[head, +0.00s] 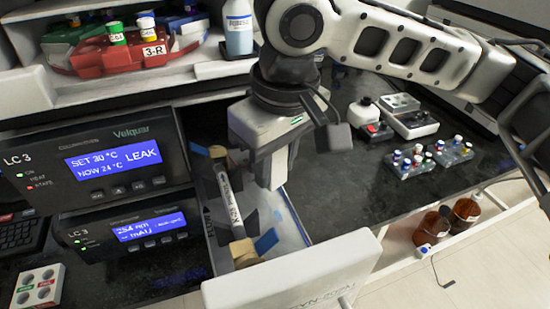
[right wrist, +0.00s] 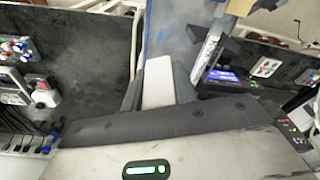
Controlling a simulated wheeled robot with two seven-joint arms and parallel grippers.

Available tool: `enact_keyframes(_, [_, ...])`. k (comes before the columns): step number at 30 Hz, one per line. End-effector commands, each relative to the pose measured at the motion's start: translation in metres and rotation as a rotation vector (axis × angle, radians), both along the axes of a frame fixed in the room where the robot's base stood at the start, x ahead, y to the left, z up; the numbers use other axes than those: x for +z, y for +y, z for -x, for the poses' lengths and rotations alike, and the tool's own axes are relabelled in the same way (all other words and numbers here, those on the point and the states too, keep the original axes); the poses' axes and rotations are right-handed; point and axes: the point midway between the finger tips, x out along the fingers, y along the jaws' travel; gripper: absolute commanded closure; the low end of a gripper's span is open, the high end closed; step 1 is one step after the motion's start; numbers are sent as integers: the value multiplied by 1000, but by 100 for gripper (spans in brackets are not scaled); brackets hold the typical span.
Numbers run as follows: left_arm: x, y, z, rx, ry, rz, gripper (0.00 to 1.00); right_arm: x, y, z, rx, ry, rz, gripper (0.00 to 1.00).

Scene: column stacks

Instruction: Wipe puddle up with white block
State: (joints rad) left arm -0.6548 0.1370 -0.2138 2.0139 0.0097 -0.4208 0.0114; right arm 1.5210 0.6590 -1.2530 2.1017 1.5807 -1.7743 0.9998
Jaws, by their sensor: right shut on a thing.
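The drawer floor (head: 290,232) is pale grey. I cannot make out a clear puddle edge on it, and the gripper hides part of the floor. I cannot tell whether the block touches the floor. My left gripper is not in view.
A labelled column (head: 227,198) in blue and tan holders lies along the drawer's left side, close to the gripper. The white drawer front (head: 300,275) is at the near end. The upper display (head: 113,160) reads LEAK. Vial racks (head: 410,162) stand on the dark bench, right.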

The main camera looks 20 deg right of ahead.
Motion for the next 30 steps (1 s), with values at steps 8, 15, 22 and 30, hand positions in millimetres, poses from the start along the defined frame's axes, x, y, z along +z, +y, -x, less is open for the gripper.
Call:
enact_keyframes(8, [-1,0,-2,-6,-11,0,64,-28,0,0,0,3,0,84])
enact_keyframes(15, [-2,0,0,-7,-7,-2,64,-40,0,0,0,2,1,84])
enact_keyframes(22, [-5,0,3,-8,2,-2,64,-43,0,0,0,1,0,84])
enact_keyframes(30, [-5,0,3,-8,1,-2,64,-43,0,0,0,1,0,84])
